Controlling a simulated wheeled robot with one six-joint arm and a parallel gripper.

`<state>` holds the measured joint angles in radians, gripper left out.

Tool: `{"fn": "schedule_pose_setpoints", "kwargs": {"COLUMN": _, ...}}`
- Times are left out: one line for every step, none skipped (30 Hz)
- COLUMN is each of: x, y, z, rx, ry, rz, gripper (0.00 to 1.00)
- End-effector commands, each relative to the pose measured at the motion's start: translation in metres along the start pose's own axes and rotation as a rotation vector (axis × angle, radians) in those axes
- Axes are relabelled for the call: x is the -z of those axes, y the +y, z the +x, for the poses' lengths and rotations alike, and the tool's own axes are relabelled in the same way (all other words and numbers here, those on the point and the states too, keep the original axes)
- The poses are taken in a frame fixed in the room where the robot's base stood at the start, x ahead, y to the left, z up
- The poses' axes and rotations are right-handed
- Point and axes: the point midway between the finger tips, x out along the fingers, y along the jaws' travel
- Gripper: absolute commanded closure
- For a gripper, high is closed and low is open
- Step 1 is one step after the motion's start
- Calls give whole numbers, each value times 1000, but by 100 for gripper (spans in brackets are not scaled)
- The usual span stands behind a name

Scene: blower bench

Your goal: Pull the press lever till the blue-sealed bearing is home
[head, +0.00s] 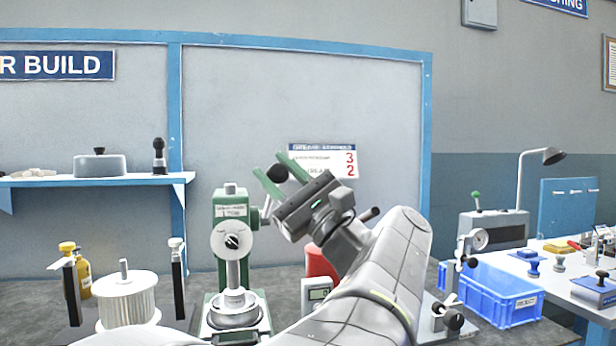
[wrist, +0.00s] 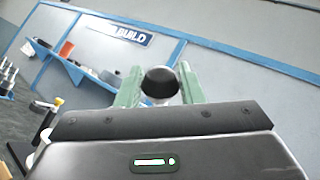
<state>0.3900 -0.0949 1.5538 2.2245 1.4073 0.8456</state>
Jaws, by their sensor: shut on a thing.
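The green arbor press (head: 230,208) stands on the bench left of centre in the head view, its ram pointing down over a round fixture on its base (head: 233,307). The lever's dark ball knob (head: 277,173) sits between the green fingers of my gripper (head: 274,176), up and to the right of the press head. The wrist view also shows the knob (wrist: 160,84) between both fingers (wrist: 160,90). My gripper is shut on the knob. The lever's rod is mostly hidden behind my gripper. I cannot make out the blue-sealed bearing under the ram.
A white finned rotor (head: 128,300) stands left of the press between black clamps. A red object (head: 318,262) and a small grey meter (head: 316,291) are right of it, partly behind my arm.

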Motion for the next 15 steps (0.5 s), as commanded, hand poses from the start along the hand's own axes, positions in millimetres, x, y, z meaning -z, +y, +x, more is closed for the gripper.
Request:
{"fn": "schedule_pose_setpoints", "kwargs": {"x": 7, "y": 10, "z": -12, "rx": 0, "ry": 5, "rz": 2, "gripper": 100}}
{"fn": "schedule_pose_setpoints", "kwargs": {"x": 7, "y": 13, "z": -17, "rx": 0, "ry": 4, "rz": 2, "gripper": 100}}
{"fn": "schedule_pose_setpoints", "kwargs": {"x": 9, "y": 17, "z": -22, "rx": -1, "ry": 4, "rz": 2, "gripper": 100}}
{"fn": "schedule_pose_setpoints", "kwargs": {"x": 10, "y": 20, "z": -26, "rx": 0, "ry": 5, "rz": 2, "gripper": 100}}
{"fn": "schedule_pose_setpoints", "kwargs": {"x": 12, "y": 23, "z": -31, "rx": 0, "ry": 6, "rz": 3, "gripper": 100}}
{"fn": "schedule_pose_setpoints", "kwargs": {"x": 14, "y": 27, "z": -36, "rx": 0, "ry": 6, "rz": 4, "gripper": 100}}
{"fn": "schedule_pose_setpoints", "kwargs": {"x": 16, "y": 30, "z": -41, "rx": -1, "ry": 6, "rz": 4, "gripper": 100}}
{"fn": "schedule_pose_setpoints", "kwargs": {"x": 18, "y": 34, "z": -45, "rx": -1, "ry": 6, "rz": 4, "gripper": 100}}
{"fn": "schedule_pose_setpoints", "kwargs": {"x": 21, "y": 38, "z": -50, "rx": 0, "ry": 7, "rz": 4, "gripper": 100}}
{"fn": "schedule_pose_setpoints", "kwargs": {"x": 23, "y": 40, "z": -54, "rx": 0, "ry": 7, "rz": 4, "gripper": 100}}
{"fn": "schedule_pose_setpoints", "kwargs": {"x": 24, "y": 43, "z": -57, "rx": 0, "ry": 7, "rz": 4, "gripper": 100}}
{"fn": "schedule_pose_setpoints", "kwargs": {"x": 27, "y": 46, "z": -61, "rx": -1, "ry": 6, "rz": 4, "gripper": 100}}
{"fn": "schedule_pose_setpoints", "kwargs": {"x": 29, "y": 49, "z": -64, "rx": -1, "ry": 7, "rz": 5, "gripper": 100}}
{"fn": "schedule_pose_setpoints", "kwargs": {"x": 30, "y": 51, "z": -66, "rx": -1, "ry": 7, "rz": 5, "gripper": 100}}
{"fn": "schedule_pose_setpoints", "kwargs": {"x": 32, "y": 53, "z": -69, "rx": -1, "ry": 7, "rz": 5, "gripper": 100}}
